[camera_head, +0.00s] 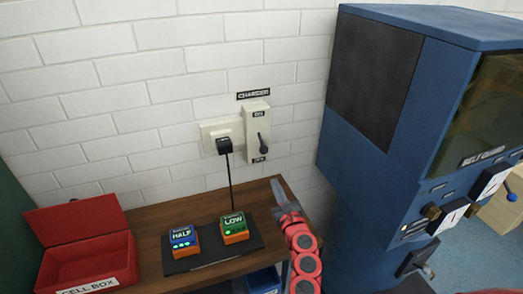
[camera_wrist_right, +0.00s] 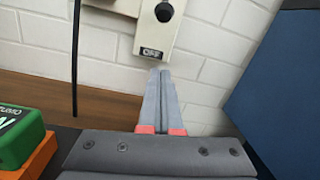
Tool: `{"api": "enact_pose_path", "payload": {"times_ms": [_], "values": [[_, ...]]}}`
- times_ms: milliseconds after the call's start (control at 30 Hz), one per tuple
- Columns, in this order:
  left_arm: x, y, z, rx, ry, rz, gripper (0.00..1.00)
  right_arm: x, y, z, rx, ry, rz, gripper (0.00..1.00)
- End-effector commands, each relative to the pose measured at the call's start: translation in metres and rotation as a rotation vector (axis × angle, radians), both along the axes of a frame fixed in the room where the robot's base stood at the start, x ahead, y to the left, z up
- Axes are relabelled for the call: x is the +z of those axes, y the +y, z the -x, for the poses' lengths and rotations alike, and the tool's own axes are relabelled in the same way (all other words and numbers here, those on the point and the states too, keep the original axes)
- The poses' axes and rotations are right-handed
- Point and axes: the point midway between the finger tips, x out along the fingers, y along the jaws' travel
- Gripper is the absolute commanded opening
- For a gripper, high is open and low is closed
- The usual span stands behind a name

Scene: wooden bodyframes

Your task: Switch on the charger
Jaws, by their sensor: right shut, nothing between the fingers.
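The charger switch (camera_head: 251,150) is a cream box on the white brick wall under a "CHARGER" sign (camera_head: 253,95). It has an ON label at the top and an OFF label at the bottom. Its dark lever (camera_head: 263,145) points down towards OFF. In the right wrist view the lever's round knob (camera_wrist_right: 164,11) shows at the top edge, above the OFF label (camera_wrist_right: 151,53). My right gripper (camera_head: 276,182) is shut and empty, below the switch and apart from it in the head view. Its closed fingertips (camera_wrist_right: 160,73) point up towards the OFF label. My left gripper is not in view.
A black plug (camera_head: 224,145) sits in a wall socket left of the switch, its cord hanging to the wooden bench. A dark pad (camera_head: 207,259) holds two orange-based cells, marked HALF and LOW. A red cell box (camera_head: 85,262) stands left. A blue machine (camera_head: 380,150) stands right.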

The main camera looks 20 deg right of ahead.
Motion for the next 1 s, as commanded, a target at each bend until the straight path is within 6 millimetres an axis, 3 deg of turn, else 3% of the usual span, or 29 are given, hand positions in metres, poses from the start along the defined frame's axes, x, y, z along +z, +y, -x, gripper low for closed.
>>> {"api": "enact_pose_path", "payload": {"times_ms": [467,667,1000], "values": [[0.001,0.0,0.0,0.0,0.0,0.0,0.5,0.002,0.001,-0.004,0.004,-0.002,-0.002,0.0],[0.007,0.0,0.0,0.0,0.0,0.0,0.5,0.005,0.0,-0.027,0.005,0.0,-0.001,0.0],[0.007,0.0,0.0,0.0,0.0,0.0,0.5,0.008,-0.002,-0.085,0.004,-0.004,0.004,0.0]]}}
